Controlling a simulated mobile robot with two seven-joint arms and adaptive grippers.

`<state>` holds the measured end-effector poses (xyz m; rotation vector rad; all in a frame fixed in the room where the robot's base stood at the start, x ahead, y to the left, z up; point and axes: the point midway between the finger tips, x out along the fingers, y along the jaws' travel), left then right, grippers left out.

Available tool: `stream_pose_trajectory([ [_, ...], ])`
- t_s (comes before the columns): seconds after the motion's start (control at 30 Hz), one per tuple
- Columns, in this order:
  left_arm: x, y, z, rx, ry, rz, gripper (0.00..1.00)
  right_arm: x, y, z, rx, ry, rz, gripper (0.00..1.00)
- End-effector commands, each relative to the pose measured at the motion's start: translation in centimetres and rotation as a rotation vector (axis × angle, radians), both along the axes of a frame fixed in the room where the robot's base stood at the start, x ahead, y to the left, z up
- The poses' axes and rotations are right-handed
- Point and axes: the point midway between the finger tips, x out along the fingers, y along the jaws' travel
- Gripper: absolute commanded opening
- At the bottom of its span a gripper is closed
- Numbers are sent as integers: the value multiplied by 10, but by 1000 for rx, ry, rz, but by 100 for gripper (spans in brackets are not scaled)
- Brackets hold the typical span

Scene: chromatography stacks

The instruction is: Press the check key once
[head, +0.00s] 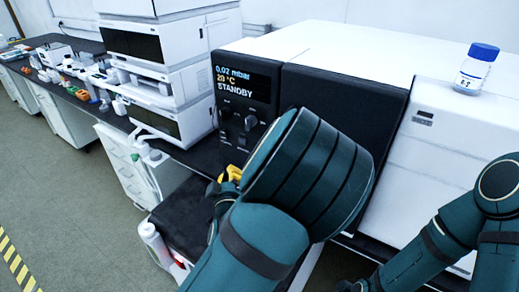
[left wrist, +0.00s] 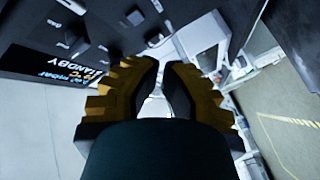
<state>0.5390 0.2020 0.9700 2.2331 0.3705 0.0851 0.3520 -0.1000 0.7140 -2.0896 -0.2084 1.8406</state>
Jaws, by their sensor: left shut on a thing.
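A black control panel (head: 244,95) on the white instrument reads 0.02 mbar, 20 °C, STANDBY. Several small dark keys or knobs (head: 250,122) stick out below the readout. Their labels are too small to read, so I cannot tell which is the check key. The panel (left wrist: 75,62) and its keys (left wrist: 135,17) also show in the left wrist view. My left gripper (head: 230,175), with yellow fingertips, is low and in front of the panel, apart from the keys.
A capped bottle (head: 476,70) stands on the instrument's top at the right. A stacked white instrument (head: 140,45) stands left of the panel. Small coloured items (head: 75,90) line the dark bench. A white bottle (head: 152,236) is at lower left. Open floor lies at left.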

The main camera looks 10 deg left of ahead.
Motion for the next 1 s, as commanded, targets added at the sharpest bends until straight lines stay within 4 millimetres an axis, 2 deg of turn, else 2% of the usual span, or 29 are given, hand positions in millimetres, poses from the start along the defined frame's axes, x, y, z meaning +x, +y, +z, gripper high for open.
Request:
stream_pose_trajectory([
  [0.37, 8, -3, 0, 2, 1, -1, 0, 0, 0, 2, 0, 1, 0, 47],
  [0.8, 59, -22, 0, 3, 4, -2, 0, -2, 0, 13, 1, 6, 1, 47],
  [1.0, 76, -27, -2, -1, 3, 1, 0, -2, 0, 7, 1, 4, 0, 47],
])
